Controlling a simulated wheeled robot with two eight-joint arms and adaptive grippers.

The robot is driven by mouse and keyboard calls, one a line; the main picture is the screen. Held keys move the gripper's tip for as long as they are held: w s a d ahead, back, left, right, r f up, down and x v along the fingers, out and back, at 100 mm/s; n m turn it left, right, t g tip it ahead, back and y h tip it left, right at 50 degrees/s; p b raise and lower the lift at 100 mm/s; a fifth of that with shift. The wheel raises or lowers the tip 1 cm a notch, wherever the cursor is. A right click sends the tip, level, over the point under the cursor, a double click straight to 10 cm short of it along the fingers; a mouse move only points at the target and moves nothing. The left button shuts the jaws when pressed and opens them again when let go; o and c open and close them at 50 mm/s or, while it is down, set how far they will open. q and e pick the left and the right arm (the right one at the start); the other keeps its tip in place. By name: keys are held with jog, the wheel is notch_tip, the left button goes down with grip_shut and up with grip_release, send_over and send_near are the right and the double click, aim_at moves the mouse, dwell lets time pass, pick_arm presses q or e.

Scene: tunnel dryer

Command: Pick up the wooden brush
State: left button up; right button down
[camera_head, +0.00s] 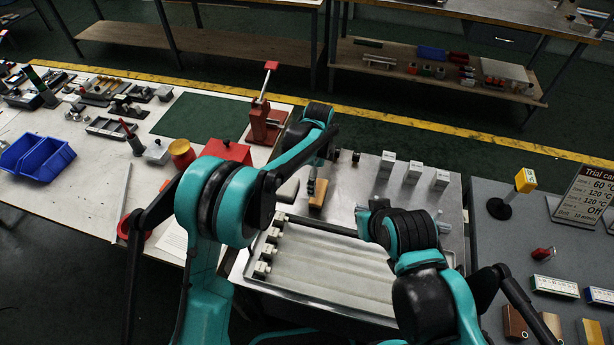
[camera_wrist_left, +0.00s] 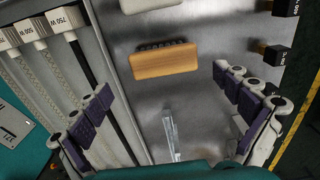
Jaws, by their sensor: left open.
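The wooden brush (camera_wrist_left: 165,63) lies on the steel table top, a light wooden block with dark bristles along one long edge. In the head view the brush (camera_head: 317,196) shows just below my left gripper (camera_head: 312,180). In the left wrist view my left gripper (camera_wrist_left: 163,82) is open, its two dark-padded fingers wide apart. The brush lies ahead of the fingertips, roughly between their lines, and nothing is held. My right gripper (camera_head: 366,215) shows only in part at the right, over the table; its jaws are not clear.
A steel tray with pale tubes (camera_head: 320,262) lies in front of the brush. Several white blocks (camera_head: 413,173) stand behind right on the steel. Small black blocks (camera_wrist_left: 272,53) stand near the table edge. A red press (camera_head: 265,122) stands at back left.

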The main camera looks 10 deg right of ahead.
aim_at(319, 191)
pick_arm(q)
jog(key=shift+w+d+f, duration=0.2)
jog(key=shift+f, duration=0.2)
jog(key=shift+s+d+f+b, duration=0.15)
jog(key=shift+f+b, duration=0.45)
jog(key=shift+f, duration=0.65)
notch_tip(319, 191, down, 5)
jog(key=shift+d+b, duration=0.15)
jog(key=shift+b, duration=0.95)
jog(key=shift+r, duration=0.1)
jog(key=c, duration=0.9)
